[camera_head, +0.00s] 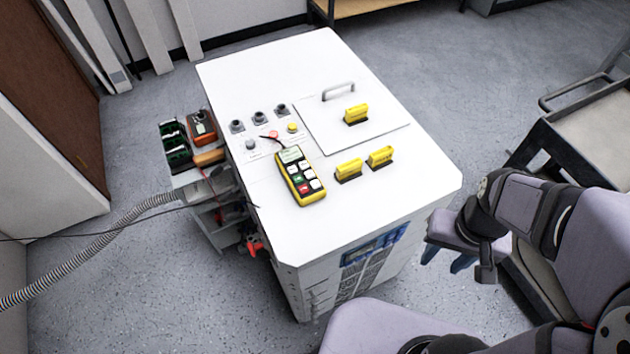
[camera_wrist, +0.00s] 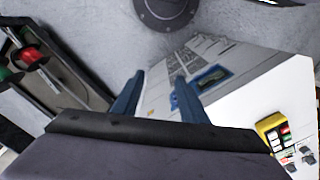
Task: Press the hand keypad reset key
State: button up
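The hand keypad (camera_head: 301,176) is a yellow and black handheld unit with a small display and several white, red, green and dark keys. It lies on the white cabinet top (camera_head: 250,80), near its left side. I cannot read which key is reset. The keypad also shows at the right edge of the wrist view (camera_wrist: 285,137). My gripper (camera_head: 448,262) is beside the cabinet's right side, below the level of its top and well apart from the keypad. In the wrist view its two blue fingers (camera_wrist: 152,100) are spread with nothing between them.
Yellow-handled blocks (camera_head: 348,170) stand right of the keypad. A lid with a metal handle (camera_head: 339,91) is behind them. Dark knobs and buttons (camera_head: 259,118) line the left edge. A side tray (camera_head: 185,176) holds tools. A dark cart (camera_head: 585,130) stands at the right.

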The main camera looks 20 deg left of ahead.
grip_shut()
dwell(1.4)
